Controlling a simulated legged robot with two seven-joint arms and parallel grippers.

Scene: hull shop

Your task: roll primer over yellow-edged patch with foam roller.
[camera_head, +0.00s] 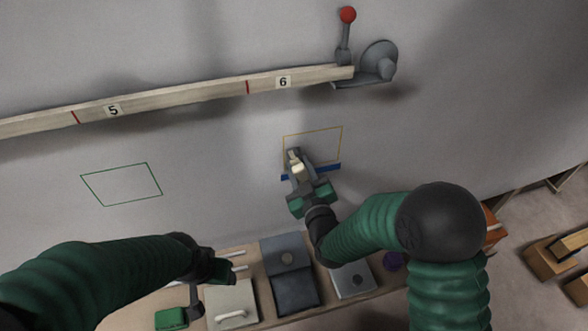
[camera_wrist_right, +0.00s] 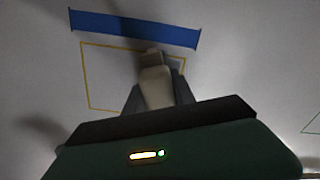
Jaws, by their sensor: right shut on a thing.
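The yellow-edged patch (camera_head: 326,146) is a thin yellow outline on the grey hull wall, with a blue strip (camera_head: 328,169) along its lower edge. The patch also shows in the wrist view (camera_wrist_right: 108,77). My right gripper (camera_head: 297,166) is in front of the patch's lower left part, shut on a cream-coloured tool (camera_wrist_right: 157,88) that I take to be the foam roller. The roller's working end is small and partly hidden; I cannot tell whether it touches the wall. No primer coat is distinct inside the outline. My left gripper (camera_head: 213,277) hangs low over the bench; its jaws are unclear.
A green-edged patch (camera_head: 122,186) is on the wall to the left. A numbered rail (camera_head: 180,95) and a red-knobbed lever (camera_head: 346,30) are above. The bench below holds a blue-grey case (camera_head: 296,291), a white-handled box (camera_head: 222,299) and a green block (camera_head: 170,318).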

